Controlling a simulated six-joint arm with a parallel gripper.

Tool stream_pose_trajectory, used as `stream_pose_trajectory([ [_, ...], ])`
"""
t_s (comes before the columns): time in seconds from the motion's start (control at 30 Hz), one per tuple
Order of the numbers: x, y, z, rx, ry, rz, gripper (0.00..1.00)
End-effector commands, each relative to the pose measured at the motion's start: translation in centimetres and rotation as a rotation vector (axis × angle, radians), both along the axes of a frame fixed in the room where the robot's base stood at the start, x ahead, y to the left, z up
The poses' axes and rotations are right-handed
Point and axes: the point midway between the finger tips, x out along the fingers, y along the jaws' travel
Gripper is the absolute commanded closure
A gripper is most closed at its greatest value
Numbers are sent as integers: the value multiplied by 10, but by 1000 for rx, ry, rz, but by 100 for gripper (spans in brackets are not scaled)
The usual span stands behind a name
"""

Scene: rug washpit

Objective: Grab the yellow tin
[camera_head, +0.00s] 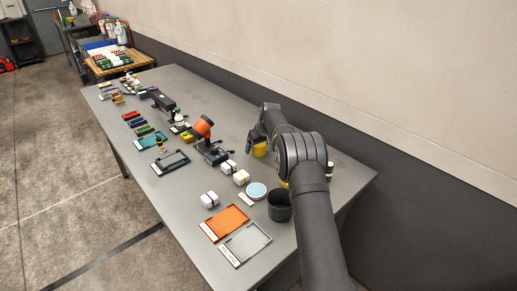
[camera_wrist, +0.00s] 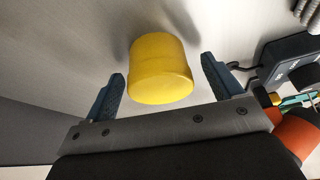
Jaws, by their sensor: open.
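The yellow tin (camera_wrist: 160,70) is a short yellow cylinder, seen large in the wrist view between the two blue-grey fingers of my gripper (camera_wrist: 164,88). The fingers are open, with a gap on each side of the tin. In the head view the tin (camera_head: 260,150) shows as a yellow patch on the grey table, partly hidden behind my gripper (camera_head: 254,142). I cannot tell how far down the tin's sides the fingers reach.
An orange lamp-like device (camera_head: 203,127) stands left of the tin; its orange part (camera_wrist: 300,132) is close at right in the wrist view. White boxes (camera_head: 241,177), a dark cup (camera_head: 279,205), an orange tray (camera_head: 225,222) and a grey tray (camera_head: 246,244) lie nearer.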

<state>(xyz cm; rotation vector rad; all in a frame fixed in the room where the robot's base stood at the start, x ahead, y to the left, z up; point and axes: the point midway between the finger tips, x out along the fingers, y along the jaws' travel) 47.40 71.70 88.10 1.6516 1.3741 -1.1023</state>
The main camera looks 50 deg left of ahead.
Motion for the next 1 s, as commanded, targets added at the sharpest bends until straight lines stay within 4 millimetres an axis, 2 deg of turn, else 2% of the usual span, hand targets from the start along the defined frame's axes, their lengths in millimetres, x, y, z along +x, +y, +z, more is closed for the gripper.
stream_pose_trajectory([
  [0.03,0,0,0,0,0,0,22],
  [0.27,0,0,0,0,0,0,66],
  [0.53,0,0,2,1,0,0,66],
  [0.67,0,0,9,2,-2,1,66],
  [0.77,0,1,20,3,-2,1,66],
  [0.9,0,1,44,3,-1,1,66],
  [1.0,9,-18,55,0,0,-3,66],
])
